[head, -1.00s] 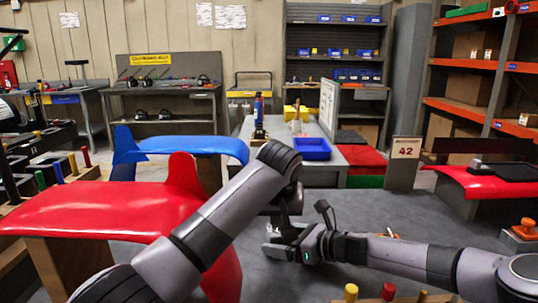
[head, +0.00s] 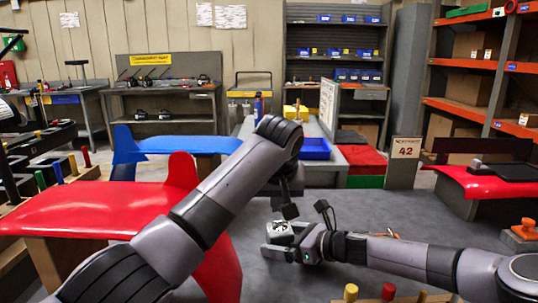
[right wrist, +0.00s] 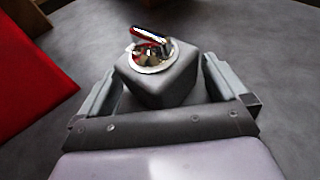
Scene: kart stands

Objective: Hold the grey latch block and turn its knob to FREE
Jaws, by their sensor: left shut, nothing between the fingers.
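The grey latch block (head: 281,229) stands at the front of the grey table. Any FREE marking is too small to read. In the head view my right gripper (head: 272,243) comes to the block from the right. My left gripper (head: 289,211) is shut and empty just above the block, apart from it.
A red curved panel (head: 110,207) is at left, close to my left arm. A blue panel (head: 195,145) and a blue bin (head: 315,148) lie farther back. Coloured pegs (head: 388,291) line the near edge. The grey table (head: 400,215) is clear behind my right arm.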

